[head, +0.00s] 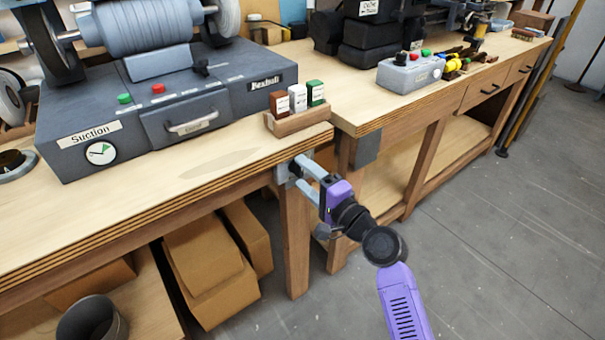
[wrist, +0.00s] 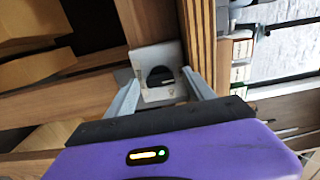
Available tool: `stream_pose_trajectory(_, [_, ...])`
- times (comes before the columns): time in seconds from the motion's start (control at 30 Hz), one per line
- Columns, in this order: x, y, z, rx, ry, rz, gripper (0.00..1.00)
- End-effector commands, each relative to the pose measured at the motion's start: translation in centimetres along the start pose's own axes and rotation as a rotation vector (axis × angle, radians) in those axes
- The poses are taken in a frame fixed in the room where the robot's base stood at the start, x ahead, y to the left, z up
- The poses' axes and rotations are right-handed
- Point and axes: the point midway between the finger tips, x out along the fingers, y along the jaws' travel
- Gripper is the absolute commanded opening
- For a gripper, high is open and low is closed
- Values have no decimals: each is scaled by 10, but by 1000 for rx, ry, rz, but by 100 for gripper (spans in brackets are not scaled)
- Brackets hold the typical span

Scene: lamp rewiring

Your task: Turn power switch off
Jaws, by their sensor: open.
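A pale switch plate (wrist: 148,58) with a dark rounded rocker or socket in its middle is fixed on the wooden bench leg, just under the table edge. In the head view only part of this plate (head: 282,172) shows behind my fingertips. My purple gripper (head: 298,171) is open and empty, with its two grey fingers pointing at the plate. In the wrist view my gripper (wrist: 160,82) has one finger on each side of the plate's dark part. I cannot tell whether the fingertips touch the plate, nor which way the switch is set.
The bench edge (head: 200,189) runs close above my gripper. A grinder with a suction base (head: 90,144) is at left. Cardboard boxes (head: 210,270) lie below. The floor (head: 500,230) at right is clear.

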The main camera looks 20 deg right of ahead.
Motion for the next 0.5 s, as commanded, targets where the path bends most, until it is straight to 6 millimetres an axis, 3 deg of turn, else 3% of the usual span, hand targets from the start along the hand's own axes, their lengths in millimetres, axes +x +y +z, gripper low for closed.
stream_pose_trajectory(0.3, [-52, 2, 0, 1, 1, 2, 62])
stream_pose_trajectory(0.5, [-66, 1, 0, 0, 0, 2, 62])
